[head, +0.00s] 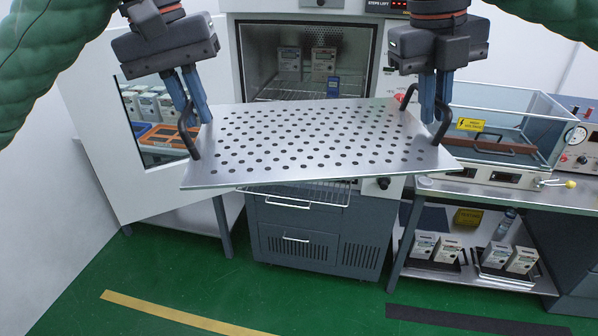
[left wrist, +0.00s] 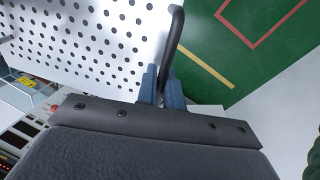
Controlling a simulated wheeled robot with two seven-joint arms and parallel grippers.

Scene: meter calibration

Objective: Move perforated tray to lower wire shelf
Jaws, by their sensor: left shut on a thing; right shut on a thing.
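The perforated tray (head: 310,142) is a flat silver sheet with rows of round holes and a black handle at each end. It is held up in front of the open oven chamber (head: 300,60). My left gripper (head: 193,112) is shut on the tray's left handle (head: 187,135). My right gripper (head: 433,112) is shut on the right handle (head: 407,97). The left wrist view shows the tray (left wrist: 85,40) and my left gripper's blue fingers (left wrist: 162,88) around the black handle. A wire shelf (head: 300,92) shows inside the chamber above the tray's far edge; the chamber's lower part is hidden.
The open door (head: 110,190) is at the left. A bench with a clear-covered box (head: 500,120) stands at the right. The green floor (head: 270,290) in front is clear.

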